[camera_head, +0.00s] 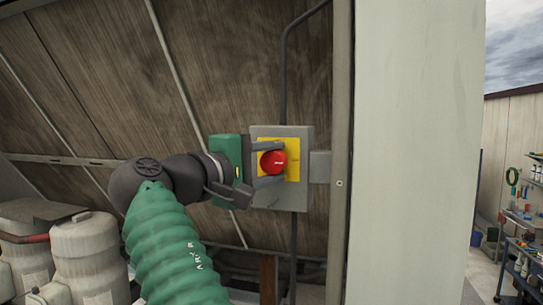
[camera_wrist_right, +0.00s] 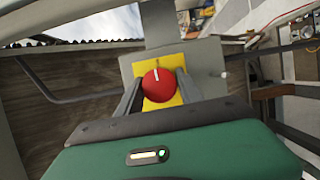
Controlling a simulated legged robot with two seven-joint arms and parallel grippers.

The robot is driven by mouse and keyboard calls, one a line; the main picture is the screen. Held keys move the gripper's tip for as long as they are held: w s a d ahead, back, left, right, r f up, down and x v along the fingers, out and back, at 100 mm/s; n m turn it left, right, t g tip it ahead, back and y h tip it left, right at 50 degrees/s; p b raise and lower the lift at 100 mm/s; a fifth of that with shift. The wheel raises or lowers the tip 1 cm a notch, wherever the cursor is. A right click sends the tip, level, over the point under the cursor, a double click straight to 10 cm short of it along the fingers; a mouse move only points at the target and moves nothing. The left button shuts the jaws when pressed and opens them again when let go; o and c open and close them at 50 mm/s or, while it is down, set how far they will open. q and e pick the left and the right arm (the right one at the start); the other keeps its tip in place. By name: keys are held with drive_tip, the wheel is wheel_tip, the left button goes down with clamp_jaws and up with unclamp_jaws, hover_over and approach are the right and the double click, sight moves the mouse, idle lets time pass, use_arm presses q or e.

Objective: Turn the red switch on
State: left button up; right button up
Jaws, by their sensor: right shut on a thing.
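The red switch (camera_head: 273,161) is a round knob on a yellow plate (camera_head: 293,175), fixed to a grey box (camera_head: 303,140) on the wooden wall. It carries a white mark. In the right wrist view the red switch (camera_wrist_right: 157,85) sits between the two fingers, and its white mark points up and slightly left in the picture. My right gripper (camera_head: 270,166) reaches in from the left, with one finger above and one below the knob. It is shut on the knob; the right wrist view shows the gripper (camera_wrist_right: 157,90) with a finger on either side. My left gripper is not in view.
Dark conduits (camera_head: 285,80) run above and below the box. A pale post (camera_head: 415,150) stands to the right of it. White tanks (camera_head: 90,255) stand at the lower left. A cart with tools (camera_head: 520,265) stands far right.

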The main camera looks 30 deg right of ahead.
drive_tip(key=shift+f, duration=0.25)
drive_tip(key=o, duration=1.3)
drive_tip(key=shift+w+r, duration=0.1)
